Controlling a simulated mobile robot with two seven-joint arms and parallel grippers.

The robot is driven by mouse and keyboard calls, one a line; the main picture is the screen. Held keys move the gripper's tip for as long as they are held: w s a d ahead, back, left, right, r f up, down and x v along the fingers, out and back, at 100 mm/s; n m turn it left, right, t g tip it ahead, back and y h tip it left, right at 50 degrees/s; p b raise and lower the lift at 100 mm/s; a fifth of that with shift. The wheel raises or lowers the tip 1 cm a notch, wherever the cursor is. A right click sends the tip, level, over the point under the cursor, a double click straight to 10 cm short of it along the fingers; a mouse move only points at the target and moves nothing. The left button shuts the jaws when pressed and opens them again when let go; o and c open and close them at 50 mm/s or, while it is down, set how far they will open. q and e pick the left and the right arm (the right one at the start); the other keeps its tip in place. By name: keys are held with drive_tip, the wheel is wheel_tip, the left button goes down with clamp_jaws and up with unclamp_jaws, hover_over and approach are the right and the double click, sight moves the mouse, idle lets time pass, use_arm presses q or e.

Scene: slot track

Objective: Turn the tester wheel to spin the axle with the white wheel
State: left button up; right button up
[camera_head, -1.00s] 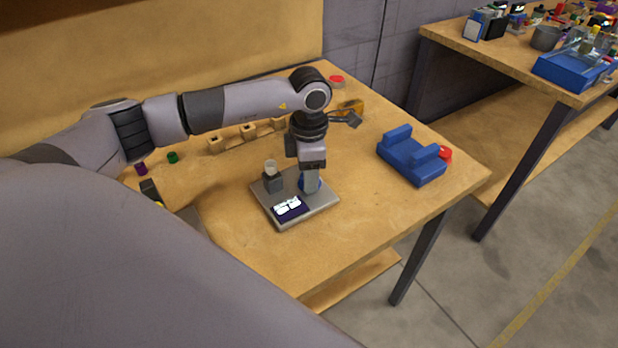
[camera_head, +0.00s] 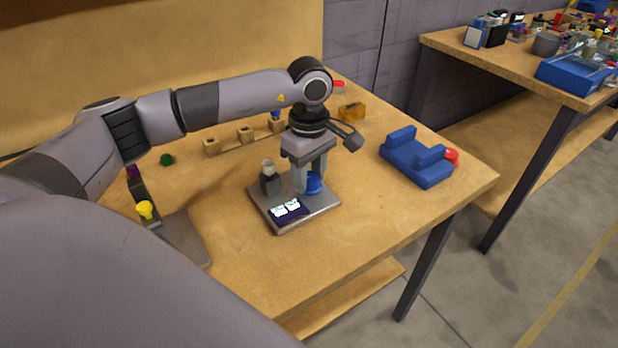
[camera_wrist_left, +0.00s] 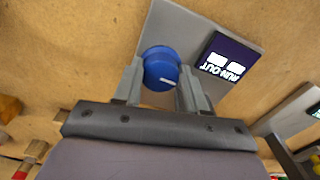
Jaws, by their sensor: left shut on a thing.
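The tester is a grey plate (camera_head: 318,212) on the wooden table, with a dark display (camera_head: 289,209) at its front. Its blue tester wheel (camera_head: 314,185) is round and stands on the plate's right part. My left gripper (camera_head: 308,188) points down and is shut on the blue wheel. In the left wrist view the blue wheel (camera_wrist_left: 160,68) sits between the two fingertips, with a white mark on its face. A dark block (camera_head: 270,183) on the plate carries a small pale piece (camera_head: 268,166), perhaps the white wheel; the axle cannot be made out. My right gripper is not in view.
Wooden blocks (camera_head: 245,135) stand behind the tester. A grey stand with a yellow knob (camera_head: 145,209) is at the left. The table front is clear.

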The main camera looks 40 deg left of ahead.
sight(310, 176)
use_arm(q)
drive_tip(key=m+b, duration=0.1)
drive_tip(key=m, duration=0.2)
drive_tip(key=shift+w+m, duration=0.1)
drive_tip(key=shift+m, duration=0.3)
drive_tip(key=m+b, duration=0.1)
drive_tip(key=m, duration=0.1)
drive_tip(key=shift+m, duration=0.4)
drive_tip(key=m+b, duration=0.1)
drive_tip(key=m, duration=0.5)
drive_tip(key=shift+r+b, duration=0.1)
drive_tip(key=shift+b, duration=0.25)
drive_tip(key=shift+m, duration=0.3)
drive_tip(key=o, duration=1.1)
drive_tip(key=shift+c, duration=0.2)
wheel_tip(310, 176, up, 7)
drive_tip(key=shift+r, duration=0.1)
